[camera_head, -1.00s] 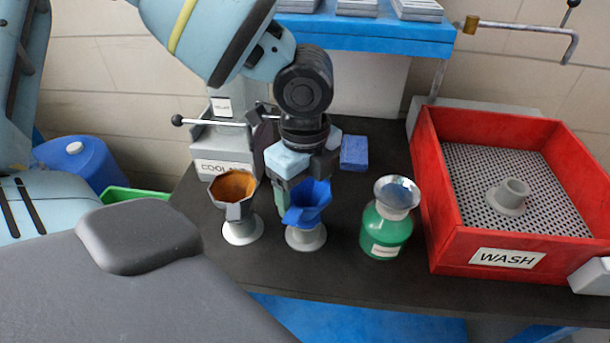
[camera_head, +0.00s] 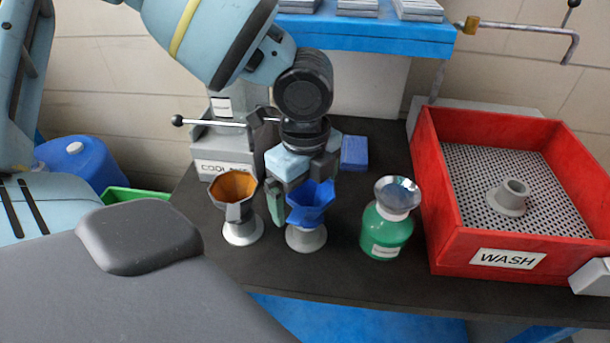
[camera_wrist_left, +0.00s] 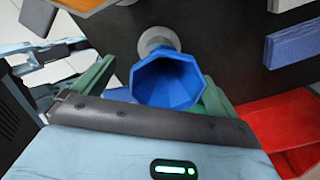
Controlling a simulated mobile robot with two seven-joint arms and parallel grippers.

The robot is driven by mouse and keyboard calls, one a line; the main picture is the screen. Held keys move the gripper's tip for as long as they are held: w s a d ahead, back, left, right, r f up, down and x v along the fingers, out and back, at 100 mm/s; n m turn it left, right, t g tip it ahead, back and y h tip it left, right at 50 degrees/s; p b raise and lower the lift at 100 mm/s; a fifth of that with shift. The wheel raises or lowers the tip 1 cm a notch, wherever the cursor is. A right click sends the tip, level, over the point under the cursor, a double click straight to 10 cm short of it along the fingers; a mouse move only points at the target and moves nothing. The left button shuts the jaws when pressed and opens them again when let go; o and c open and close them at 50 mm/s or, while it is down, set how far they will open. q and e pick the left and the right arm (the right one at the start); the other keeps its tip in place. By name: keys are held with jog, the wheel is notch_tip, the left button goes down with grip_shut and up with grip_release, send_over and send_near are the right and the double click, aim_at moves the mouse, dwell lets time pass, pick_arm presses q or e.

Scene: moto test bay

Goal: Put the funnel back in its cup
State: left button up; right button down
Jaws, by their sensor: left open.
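The blue funnel (camera_head: 311,204) stands about upright in a pale grey cup (camera_head: 306,238) on the dark bench. My left gripper (camera_head: 298,196) is open at the funnel. One green finger stands clear of its left side in the head view, and the other is mostly hidden behind it. In the left wrist view the blue funnel (camera_wrist_left: 167,82) lies between the spread green fingers, with the cup (camera_wrist_left: 158,40) beyond it. How deep the funnel sits is hidden. My right gripper is not in view.
An orange-brown funnel (camera_head: 234,187) in a cup stands to the left. A green bottle (camera_head: 386,232) with a silver funnel (camera_head: 397,194) stands to the right. The red WASH tray (camera_head: 435,205) holds a grey cup-like piece (camera_head: 509,197). A blue block (camera_head: 354,153) lies behind.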

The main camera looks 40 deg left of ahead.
pick_arm(q)
notch_tip(320, 180, up, 8)
jog(key=shift+p, duration=0.4)
jog(key=shift+f, duration=0.15)
dwell(0.4)
